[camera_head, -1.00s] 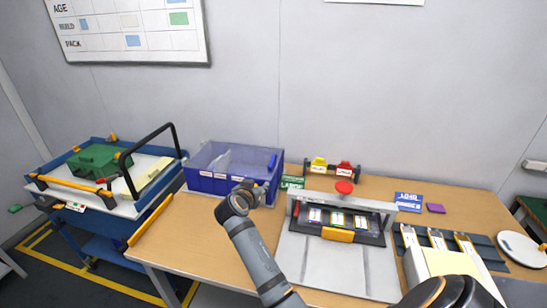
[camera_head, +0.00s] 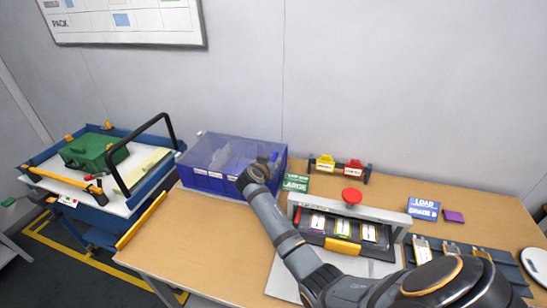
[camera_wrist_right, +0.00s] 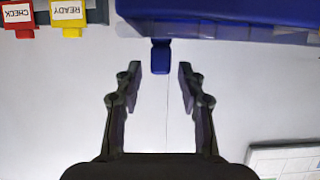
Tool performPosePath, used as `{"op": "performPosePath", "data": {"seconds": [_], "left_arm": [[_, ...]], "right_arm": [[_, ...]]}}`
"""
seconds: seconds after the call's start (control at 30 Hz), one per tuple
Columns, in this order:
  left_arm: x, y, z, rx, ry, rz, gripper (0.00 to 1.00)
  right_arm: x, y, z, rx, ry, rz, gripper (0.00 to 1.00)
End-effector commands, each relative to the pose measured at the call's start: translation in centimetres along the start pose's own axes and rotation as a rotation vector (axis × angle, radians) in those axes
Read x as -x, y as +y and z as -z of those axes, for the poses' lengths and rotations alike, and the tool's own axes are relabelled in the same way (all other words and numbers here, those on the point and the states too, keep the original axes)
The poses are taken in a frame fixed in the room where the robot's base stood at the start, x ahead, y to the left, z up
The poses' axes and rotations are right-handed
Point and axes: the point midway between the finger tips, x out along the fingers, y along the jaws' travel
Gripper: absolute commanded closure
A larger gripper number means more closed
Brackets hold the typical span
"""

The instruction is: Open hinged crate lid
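The blue crate (camera_head: 222,182) stands at the back left of the wooden table. Its see-through bluish lid (camera_head: 222,147) lies shut over it. My right gripper (camera_head: 268,162) is at the crate's right end, and its fingers are mostly hidden in the head view. In the right wrist view, which is upside down, the right gripper (camera_wrist_right: 160,75) is open and empty. A small blue tab (camera_wrist_right: 160,57) on the crate's edge shows between and just beyond its fingertips; I cannot tell any contact. My left gripper is not in view.
A green sign (camera_head: 296,183) and a stand with yellow and red tags (camera_head: 340,169) are right of the crate. A press-like fixture (camera_head: 349,215) stands on the table near my right arm. A blue cart (camera_head: 100,215) with a green case (camera_head: 92,151) is at the left.

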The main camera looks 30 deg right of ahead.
Motion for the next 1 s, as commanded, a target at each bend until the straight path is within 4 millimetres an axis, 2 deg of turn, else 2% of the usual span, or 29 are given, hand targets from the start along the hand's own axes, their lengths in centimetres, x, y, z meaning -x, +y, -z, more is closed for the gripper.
{"op": "performPosePath", "data": {"seconds": [0.1,0.2,0.53,0.57,0.83,1.0], "left_arm": [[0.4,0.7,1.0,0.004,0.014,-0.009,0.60],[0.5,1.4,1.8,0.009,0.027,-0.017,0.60],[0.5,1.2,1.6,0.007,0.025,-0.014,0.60],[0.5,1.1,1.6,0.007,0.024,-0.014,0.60],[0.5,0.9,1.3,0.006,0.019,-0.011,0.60],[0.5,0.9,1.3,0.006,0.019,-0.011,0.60]], "right_arm": [[-2.0,0.0,0.2,0.000,0.000,-0.002,0.60],[-3.0,0.0,0.1,0.000,0.000,0.000,0.60],[-3.6,0.0,0.0,-0.002,-0.001,0.000,0.60],[-3.6,0.0,0.0,-0.002,-0.001,0.000,0.62],[-3.6,0.0,0.0,-0.002,-0.001,0.000,0.98],[-3.6,0.0,-0.1,-0.002,-0.001,0.000,1.00]]}}
